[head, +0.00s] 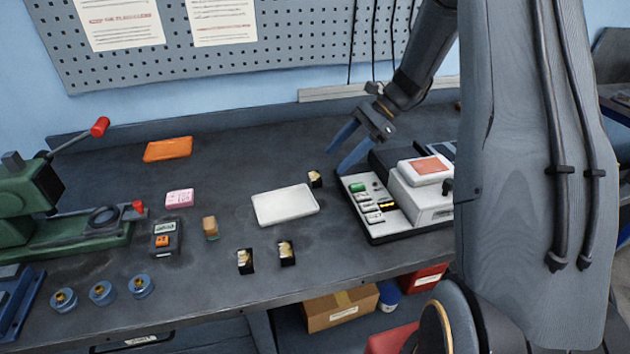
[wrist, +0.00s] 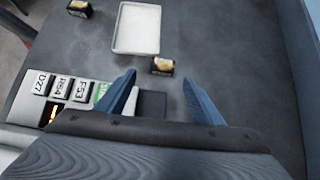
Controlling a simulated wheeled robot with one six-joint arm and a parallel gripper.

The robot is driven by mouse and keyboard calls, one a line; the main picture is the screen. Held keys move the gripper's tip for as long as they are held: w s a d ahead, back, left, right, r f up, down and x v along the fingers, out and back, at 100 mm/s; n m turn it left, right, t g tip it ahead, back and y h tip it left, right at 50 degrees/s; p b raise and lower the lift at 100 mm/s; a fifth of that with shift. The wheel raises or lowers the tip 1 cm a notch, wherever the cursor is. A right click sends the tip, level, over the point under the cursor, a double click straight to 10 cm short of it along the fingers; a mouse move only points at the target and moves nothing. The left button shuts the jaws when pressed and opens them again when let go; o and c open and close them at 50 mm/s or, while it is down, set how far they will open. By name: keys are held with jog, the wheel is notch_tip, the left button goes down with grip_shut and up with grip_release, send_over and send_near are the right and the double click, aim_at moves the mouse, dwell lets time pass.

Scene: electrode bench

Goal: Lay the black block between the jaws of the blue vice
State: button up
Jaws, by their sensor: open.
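Three small black blocks with pale gold tops lie on the bench. One black block (head: 315,181) is at the white tray's right corner, closest to my gripper; two others, a left one (head: 245,267) and a right one (head: 287,259), lie in front of the tray. My gripper (head: 341,158) is open and empty above the bench. In the wrist view one black block (wrist: 162,71) lies just beyond the gap between the fingertips (wrist: 159,81), apart from them. A blue fixture, likely the blue vice (head: 22,303), is cut off at the lower left edge; its jaws are not clear.
The white tray (head: 285,205) looks empty. A white instrument (head: 425,203) on a base with labelled pieces stands right of my gripper. A green press (head: 60,233), several small items and blue round holders (head: 103,293) occupy the left. Bare bench lies behind the tray.

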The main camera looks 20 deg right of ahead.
aim_at(315, 176)
jog(key=shift+w+d, duration=0.1)
jog(key=shift+w, duration=0.2)
jog(key=shift+a+f, duration=0.2)
jog(key=shift+f, duration=0.05)
jog(key=p+x, duration=0.1)
jog(key=x, duration=0.1)
jog(key=p+x, duration=0.1)
jog(key=x, duration=0.1)
jog(key=p+x, duration=0.1)
jog(key=x, duration=0.1)
jog(key=shift+s+a+r, duration=0.1)
jog(key=shift+a+r, duration=0.15)
jog(key=shift+a+f, duration=0.35)
jog(key=shift+f, duration=0.1)
jog(key=c, duration=1.5)
jog(key=shift+o, duration=0.2)
jog(key=shift+r, duration=0.1)
